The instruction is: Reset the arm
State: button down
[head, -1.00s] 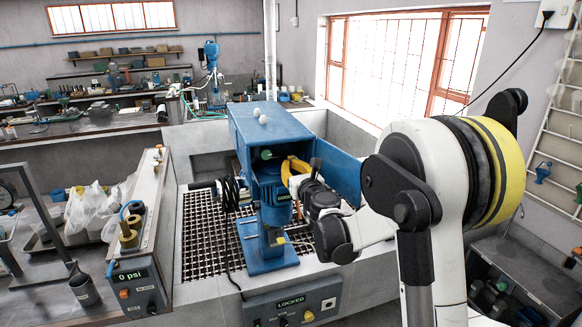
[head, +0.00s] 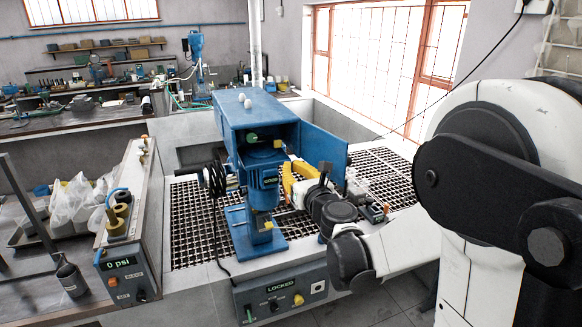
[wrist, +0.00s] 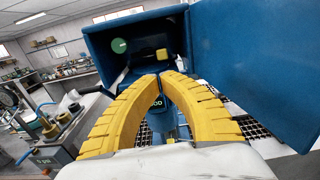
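My arm (head: 510,150) fills the right of the head view and reaches left to the blue flotation machine. My gripper (wrist: 161,77) has two curved yellow fingers whose tips meet in the wrist view, with nothing visible between them. In the head view its yellow fingers (head: 289,178) are just right of the machine's column, below the open housing. The blue flotation machine (head: 233,115) stands upright on a grating with its door (head: 323,155) swung open to the right. A green round button (wrist: 119,45) and a yellow part (wrist: 162,55) show inside the housing.
A control box reading LOCKED (head: 282,290) is on the front of the bench. A pressure panel reading 0 psi (head: 124,262) stands left. The metal grating (head: 190,225) surrounds the machine's base. The open door is close to the right of my gripper.

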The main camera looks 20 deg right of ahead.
jog(key=shift+s+r, duration=0.1)
jog(key=shift+s, duration=0.05)
dwell(0.3)
jog(key=s+a+f+n+g+y+b, duration=0.5)
jog(key=s+a+f+n+b, duration=0.8)
jog(key=n, duration=0.6)
jog(key=s+d+f+n+g+h+b, duration=0.2)
jog(key=s+f+n+g+b, duration=0.1)
jog(key=s+f+n+b, duration=0.3)
jog(key=s+d+f+n+g+h+b, duration=0.3)
jog(key=s+f+n+b, duration=0.2)
jog(key=s+f+n, duration=0.6)
notch_tip(320, 180, down, 4)
jog(key=shift+s+r+b, duration=0.1)
jog(key=shift+s+b, duration=0.3)
jog(key=shift+s, duration=0.4)
